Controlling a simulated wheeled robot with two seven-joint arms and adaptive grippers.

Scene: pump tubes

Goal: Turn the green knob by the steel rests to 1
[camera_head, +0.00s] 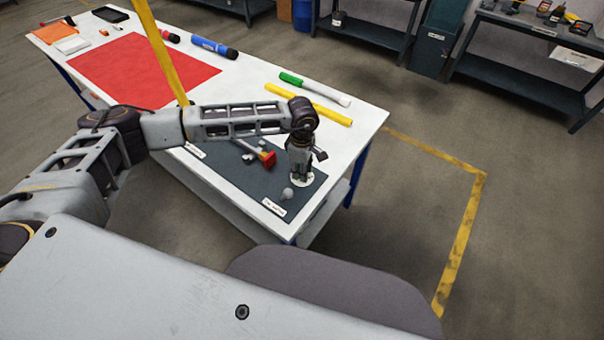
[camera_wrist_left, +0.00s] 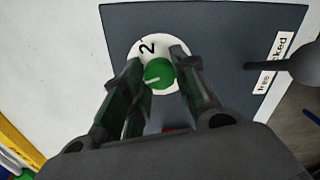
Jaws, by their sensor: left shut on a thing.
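The green knob (camera_wrist_left: 159,74) shows in the left wrist view, on a round white dial (camera_wrist_left: 143,48) with a "2" printed above it. A pale pointer line on the knob runs toward the left. My left gripper (camera_wrist_left: 156,77) is shut on the knob, one finger on each side. In the head view my left gripper (camera_head: 300,167) stands over the dial (camera_head: 302,179) near the table's right corner and hides the knob. The rest of the dial's markings are hidden by the fingers. Small grey steel pieces (camera_head: 250,156), possibly the rests, lie left of the gripper. My right gripper is not in view.
A grey ball-topped lever (camera_head: 287,193) stands close to the dial on the dark mat (camera_head: 228,178). A red-headed tool (camera_head: 268,159) lies left of my gripper. A red sheet (camera_head: 128,70) covers the far left.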

